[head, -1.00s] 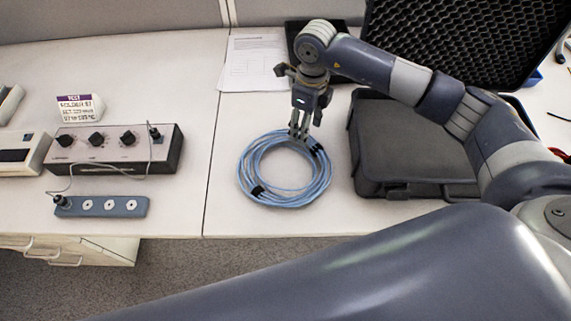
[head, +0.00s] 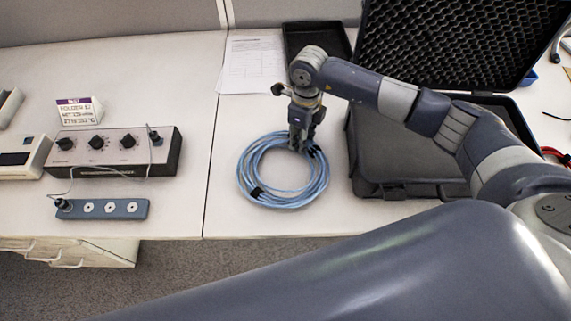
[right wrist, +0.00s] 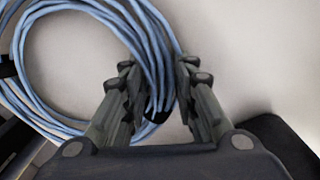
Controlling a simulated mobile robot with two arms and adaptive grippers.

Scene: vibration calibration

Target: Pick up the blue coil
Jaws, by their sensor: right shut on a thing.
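The blue coil (head: 257,192) is a ring of light blue cable with black ties. It lies flat on the white table in the middle of the head view. My right gripper (head: 298,146) points down at the coil's upper right part, near one black tie. In the right wrist view the coil's strands (right wrist: 150,50) pass between the two fingers of the right gripper (right wrist: 155,92), which is shut on them. The coil still appears to rest on the table. My left gripper is not in view.
An open black case (head: 398,190) stands close to the right of the coil. A control box with knobs (head: 115,165) and a blue-grey socket strip (head: 125,209) are at the left. A paper sheet (head: 250,65) and a black tray (head: 305,35) lie behind.

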